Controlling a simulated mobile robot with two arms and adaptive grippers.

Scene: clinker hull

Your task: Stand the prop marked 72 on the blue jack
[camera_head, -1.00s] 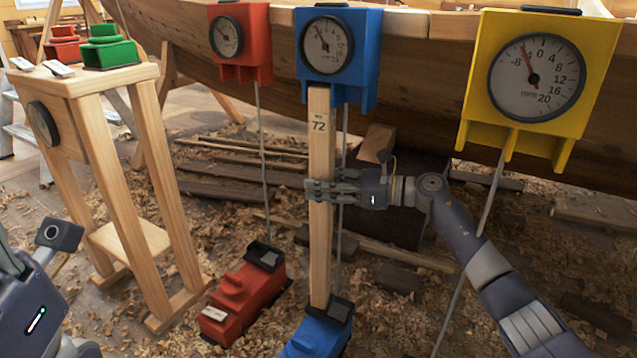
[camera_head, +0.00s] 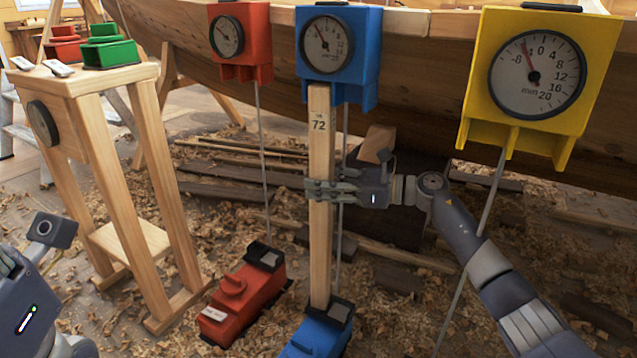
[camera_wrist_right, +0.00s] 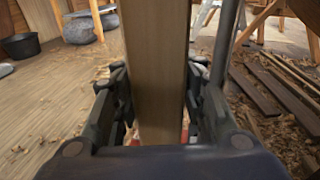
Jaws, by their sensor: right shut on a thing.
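The prop marked 72 (camera_head: 320,240) is a long pale wooden post, standing upright with its number near the top. Its foot is at the black top of the blue jack (camera_head: 318,335), low in the head view; I cannot tell if it bears fully. Its upper end is just below or in front of the blue gauge box (camera_head: 338,45). My right gripper (camera_head: 320,191) is shut on the prop at mid-height, and the prop fills the right wrist view (camera_wrist_right: 157,75) between the fingers. My left arm shows at the lower left, but its fingers are out of frame.
A red jack (camera_head: 243,295) stands left of the blue one, under a red gauge box (camera_head: 240,42). A yellow gauge box (camera_head: 540,80) hangs at the right. A wooden stand (camera_head: 120,80) with red and green blocks is at the left. Planks and shavings litter the floor.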

